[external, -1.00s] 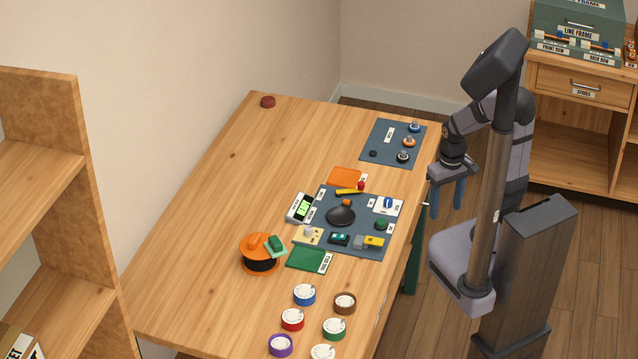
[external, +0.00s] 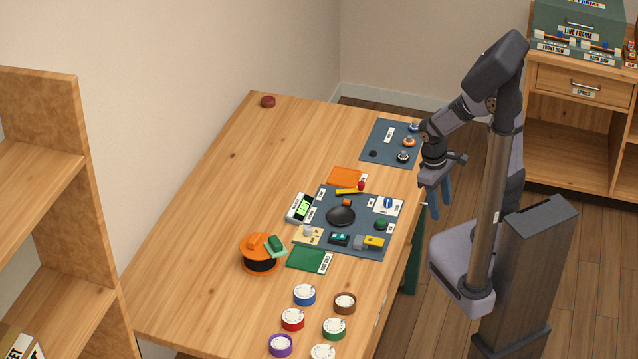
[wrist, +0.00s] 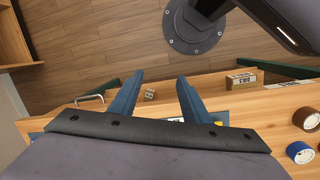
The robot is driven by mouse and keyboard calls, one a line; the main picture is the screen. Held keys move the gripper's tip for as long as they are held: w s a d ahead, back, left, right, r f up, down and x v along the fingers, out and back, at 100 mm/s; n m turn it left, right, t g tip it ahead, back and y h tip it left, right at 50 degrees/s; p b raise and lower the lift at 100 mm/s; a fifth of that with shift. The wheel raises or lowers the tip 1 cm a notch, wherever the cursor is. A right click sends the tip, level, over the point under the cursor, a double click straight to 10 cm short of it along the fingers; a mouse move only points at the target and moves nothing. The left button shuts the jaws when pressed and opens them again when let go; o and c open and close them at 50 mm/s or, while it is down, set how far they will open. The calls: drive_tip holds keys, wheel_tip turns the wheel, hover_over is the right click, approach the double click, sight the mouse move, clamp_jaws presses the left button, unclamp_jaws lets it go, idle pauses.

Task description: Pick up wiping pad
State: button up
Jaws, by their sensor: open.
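A small pale green pad with a dark green grip (external: 276,246) rests on the right part of an orange-topped round black stand (external: 257,262), near the table's left middle. It looks like the wiping pad, but no label on it is readable. My gripper (external: 437,200) is at the table's right edge, well to the right of the pad and apart from it. Its fingers point down and are empty. In the wrist view my gripper (wrist: 158,88) shows two blue fingers spread apart, with floor and the table edge beyond them. The pad is not in the wrist view.
A dark mat (external: 320,240) with several small parts lies at the table's middle, and another mat (external: 384,133) lies behind it. A green sheet (external: 305,259) is right of the stand. Several coloured dials (external: 304,295) stand in front. The table's left side is clear.

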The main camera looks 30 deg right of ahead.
drive_tip(key=w+a+n+t+h+b, duration=0.1)
drive_tip(key=w+a+n+t+h, duration=0.6)
drive_tip(key=w+a+n, duration=0.8)
wheel_tip(320, 180, up, 4)
drive_tip(key=n+t+y+b, duration=0.1)
drive_tip(key=n+t+y, duration=0.9)
drive_tip(key=n, duration=0.6)
hover_over(279, 246)
drive_tip(key=s, duration=0.3)
drive_tip(key=t+h, duration=0.1)
drive_tip(key=f+p, duration=0.1)
drive_tip(key=f, duration=0.6)
drive_tip(key=shift+w+f+p, duration=0.1)
drive_tip(key=shift+w+p, duration=0.1)
drive_tip(key=shift+p, duration=0.1)
drive_tip(key=shift+w+p, duration=0.3)
drive_tip(key=shift+w, duration=1.2)
